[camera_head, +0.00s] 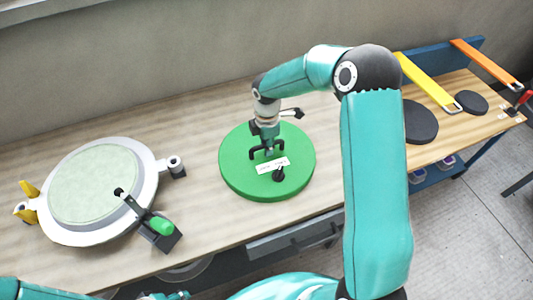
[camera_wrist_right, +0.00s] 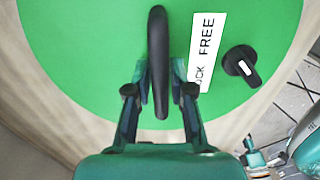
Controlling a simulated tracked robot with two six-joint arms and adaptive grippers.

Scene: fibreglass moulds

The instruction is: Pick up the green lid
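The green lid (camera_head: 235,165) is a round disc lying flat on the workbench. It has a black bar handle (camera_wrist_right: 158,60), a black knob (camera_wrist_right: 241,66) and a white label (camera_wrist_right: 206,50) partly reading "FREE". My right gripper (camera_head: 268,150) is down over the lid's middle. In the right wrist view, its two fingers (camera_wrist_right: 160,92) stand apart on either side of the handle, with narrow gaps seen beside the bar. The gripper looks open. My left arm (camera_head: 45,289) shows at the bottom left; its gripper (camera_head: 178,296) is mostly cut off by the frame edge.
A white round mould (camera_head: 150,185) with a pale green top, clamps and a green-handled latch lies left on the bench (camera_head: 205,215). Dark discs (camera_head: 420,122) and yellow (camera_head: 428,82) and orange (camera_head: 485,62) strap-like tools lie right. A wall runs behind.

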